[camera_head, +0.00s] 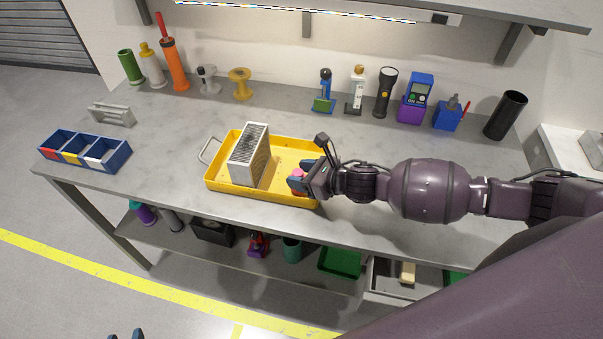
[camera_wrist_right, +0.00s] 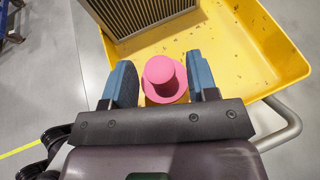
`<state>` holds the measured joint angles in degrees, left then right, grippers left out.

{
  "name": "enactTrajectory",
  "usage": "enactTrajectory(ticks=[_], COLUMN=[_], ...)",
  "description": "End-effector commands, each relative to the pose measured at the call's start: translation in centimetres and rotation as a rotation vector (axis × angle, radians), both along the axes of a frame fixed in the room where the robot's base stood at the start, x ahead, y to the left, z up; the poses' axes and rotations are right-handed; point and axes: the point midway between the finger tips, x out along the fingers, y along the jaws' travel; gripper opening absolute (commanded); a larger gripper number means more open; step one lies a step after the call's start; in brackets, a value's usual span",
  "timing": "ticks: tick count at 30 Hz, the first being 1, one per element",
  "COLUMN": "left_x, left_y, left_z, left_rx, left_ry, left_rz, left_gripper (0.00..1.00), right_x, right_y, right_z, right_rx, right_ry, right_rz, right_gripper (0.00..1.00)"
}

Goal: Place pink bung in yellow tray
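The pink bung (camera_wrist_right: 163,75) has a round knob and a wider brim. In the head view the bung (camera_head: 298,174) shows as a small pink patch at my right gripper (camera_head: 299,180), over the right end of the yellow tray (camera_head: 222,187). I cannot tell whether the bung touches the tray floor. Only the blue fingertips of my left gripper (camera_head: 125,336) show at the bottom edge of the head view, spread apart and empty.
A grey box with a ribbed face (camera_head: 247,157) stands in the tray's left half. A blue divided bin (camera_head: 118,158) lies at the bench's left. Several tools, including a flashlight (camera_head: 385,93), line the back. The bench between is mostly clear. A lower shelf holds more objects.

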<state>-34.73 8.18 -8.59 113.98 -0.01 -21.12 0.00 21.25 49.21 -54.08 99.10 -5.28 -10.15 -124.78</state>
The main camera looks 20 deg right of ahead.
Motion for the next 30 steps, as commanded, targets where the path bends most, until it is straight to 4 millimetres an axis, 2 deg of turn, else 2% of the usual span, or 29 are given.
enactTrajectory(ticks=[8, 24, 30], left_x=[0.1, 0.5, 0.5], left_y=[0.0, -0.1, -0.1], left_z=[0.2, 0.2, 0.0], left_rx=[0.000, -0.001, -0.001], left_ry=[-0.003, -0.010, -0.009], left_rz=[0.000, -0.003, -0.003], left_gripper=[0.43, 0.43, 0.43], right_x=[-0.3, -7.0, -8.3], right_y=[-0.3, -5.7, -6.8], right_z=[0.4, 3.9, 4.7], right_rx=[-0.001, -0.002, 0.000], right_ry=[0.001, 0.001, 0.000], right_rz=[0.000, 0.000, -0.001], right_gripper=[0.53, 0.53, 0.53])
